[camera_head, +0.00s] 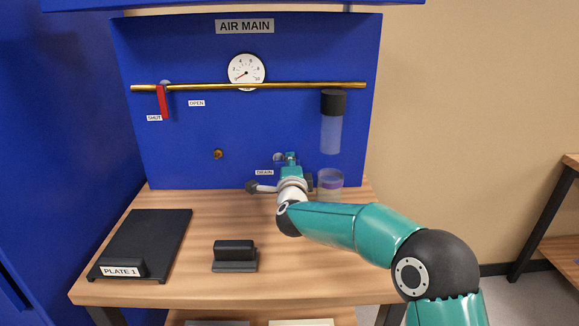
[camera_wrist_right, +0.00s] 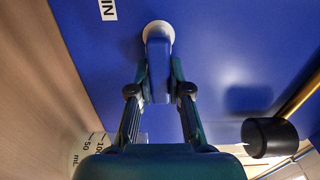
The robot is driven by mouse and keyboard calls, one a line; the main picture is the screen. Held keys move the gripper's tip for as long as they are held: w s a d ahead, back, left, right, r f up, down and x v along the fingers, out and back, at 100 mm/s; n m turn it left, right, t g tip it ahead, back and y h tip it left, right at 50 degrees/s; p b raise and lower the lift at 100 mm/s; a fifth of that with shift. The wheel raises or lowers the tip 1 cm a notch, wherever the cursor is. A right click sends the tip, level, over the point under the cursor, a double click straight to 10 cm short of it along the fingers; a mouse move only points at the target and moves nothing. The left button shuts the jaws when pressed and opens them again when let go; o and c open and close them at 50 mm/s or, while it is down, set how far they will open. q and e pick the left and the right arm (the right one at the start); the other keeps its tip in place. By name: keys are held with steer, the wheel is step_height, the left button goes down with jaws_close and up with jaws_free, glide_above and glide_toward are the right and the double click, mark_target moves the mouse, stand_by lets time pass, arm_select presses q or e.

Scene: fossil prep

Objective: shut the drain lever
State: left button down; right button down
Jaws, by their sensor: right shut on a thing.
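The drain lever (camera_wrist_right: 157,62) is a blue handle on a pale round hub, fixed to the blue panel. It shows best in the right wrist view, between the two fingers of my right gripper (camera_wrist_right: 158,80), which is shut on it. In the head view my right gripper (camera_head: 291,160) is at the panel just above and right of the DRAIN label (camera_head: 264,172). There my gripper hides most of the lever, so its exact angle is hard to tell. My left gripper is not in view.
A clear graduated cup (camera_head: 330,180) stands close right of my right gripper, under a black-capped clear bowl (camera_head: 331,130). A red lever (camera_head: 162,102) hangs from the brass pipe (camera_head: 300,86) near SHUT. A dark plate (camera_head: 150,235) and black block (camera_head: 235,252) lie on the bench.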

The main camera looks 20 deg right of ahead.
steer(key=shift+f+b, duration=0.4)
steer(key=shift+f, duration=0.05)
steer(key=shift+r+m, duration=0.1)
steer(key=shift+m, duration=0.3)
steer(key=c, duration=1.1)
jaws_free()
steer(key=shift+r, duration=0.1)
